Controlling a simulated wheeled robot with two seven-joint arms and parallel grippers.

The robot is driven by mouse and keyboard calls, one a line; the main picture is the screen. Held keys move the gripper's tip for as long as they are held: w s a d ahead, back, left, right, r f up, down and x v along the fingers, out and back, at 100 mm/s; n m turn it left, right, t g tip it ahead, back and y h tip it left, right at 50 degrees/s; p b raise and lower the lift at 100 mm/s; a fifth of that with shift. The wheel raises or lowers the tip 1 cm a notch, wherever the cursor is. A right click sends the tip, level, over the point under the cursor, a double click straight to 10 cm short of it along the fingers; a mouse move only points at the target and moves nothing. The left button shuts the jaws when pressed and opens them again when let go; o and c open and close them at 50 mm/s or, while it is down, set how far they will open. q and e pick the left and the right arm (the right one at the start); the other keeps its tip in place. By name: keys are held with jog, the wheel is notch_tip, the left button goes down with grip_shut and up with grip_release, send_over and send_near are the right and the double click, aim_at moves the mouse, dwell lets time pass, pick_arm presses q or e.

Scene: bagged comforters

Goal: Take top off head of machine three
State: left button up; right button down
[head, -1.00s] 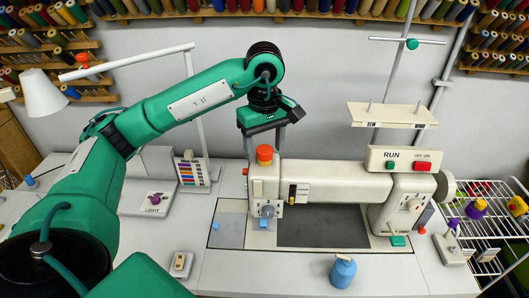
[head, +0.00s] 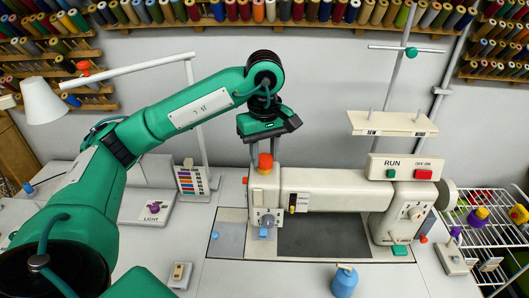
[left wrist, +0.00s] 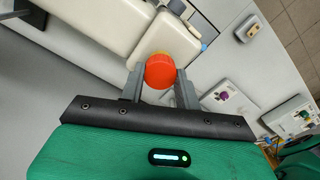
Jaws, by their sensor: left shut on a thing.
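The sewing machine (head: 335,190) stands on the table with its head (head: 264,195) at the left end. An orange-red round top (head: 265,162) sits on the head's upper end; it also shows in the left wrist view (left wrist: 160,72), with a yellow edge just behind it. My left gripper (head: 265,154) comes from above, its two fingers on either side of the top and shut on it. In the left wrist view the fingers (left wrist: 160,78) flank the top. Whether the top still touches the head is hard to tell. My right gripper is out of view.
A blue bottle (head: 344,280) stands in front of the machine. A thread stand (head: 392,124) rises behind at the right. A wire rack (head: 490,235) is at the far right.

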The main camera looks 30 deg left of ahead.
pick_arm(q)
jog(key=shift+c, duration=0.4)
jog(key=n, duration=0.5)
jog(key=n, duration=0.5)
jog(key=shift+r+p, duration=0.1)
jog(key=shift+p, duration=0.2)
jog(key=shift+r+p, duration=2.2)
jog(key=shift+r, duration=0.75)
